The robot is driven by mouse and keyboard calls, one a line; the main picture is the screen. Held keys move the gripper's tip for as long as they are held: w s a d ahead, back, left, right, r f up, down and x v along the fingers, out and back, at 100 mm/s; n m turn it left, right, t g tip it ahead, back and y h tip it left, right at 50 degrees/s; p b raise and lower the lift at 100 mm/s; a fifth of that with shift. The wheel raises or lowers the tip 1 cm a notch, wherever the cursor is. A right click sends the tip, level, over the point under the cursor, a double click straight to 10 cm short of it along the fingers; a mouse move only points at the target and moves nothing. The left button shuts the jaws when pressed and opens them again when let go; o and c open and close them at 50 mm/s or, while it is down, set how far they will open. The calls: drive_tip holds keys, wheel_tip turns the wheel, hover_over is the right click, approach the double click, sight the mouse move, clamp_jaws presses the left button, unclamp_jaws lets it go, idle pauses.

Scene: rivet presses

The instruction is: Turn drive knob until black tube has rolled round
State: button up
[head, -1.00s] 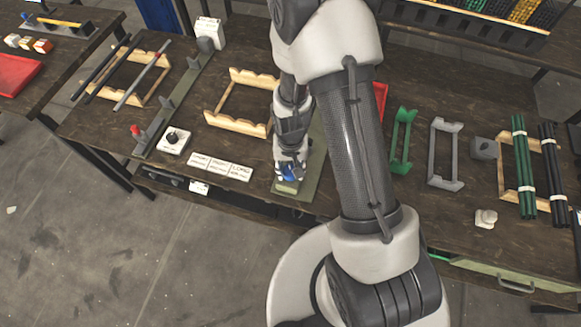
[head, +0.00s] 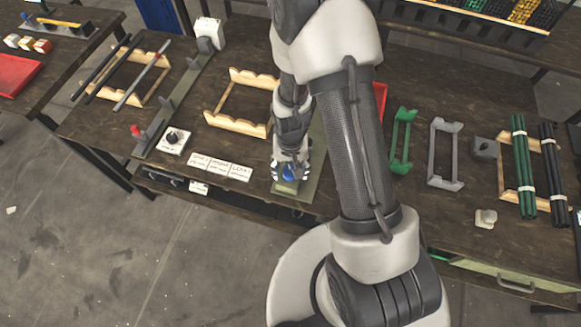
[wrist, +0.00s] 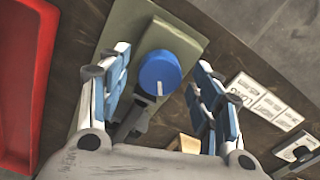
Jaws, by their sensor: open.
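The blue drive knob (wrist: 160,73), with a white index line, sits on a green base plate (wrist: 195,45) in the wrist view. The plate also shows in the head view (head: 296,192). My gripper (wrist: 163,68) is open, with one finger on each side of the knob and gaps between. In the head view my gripper (head: 290,174) is over the plate's front end. A dark tube (head: 100,70) lies on a wooden rack at the left. My arm hides most of the plate, and no tube shows there.
White label cards (head: 220,167) and a white box with a black dial (head: 173,140) lie to the left. A red tray (wrist: 25,70) is beside the plate. Green (head: 402,140) and grey (head: 446,153) stands are to the right.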

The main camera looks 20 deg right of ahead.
sight(290, 171)
wheel_tip(290, 171, up, 12)
idle(0.5)
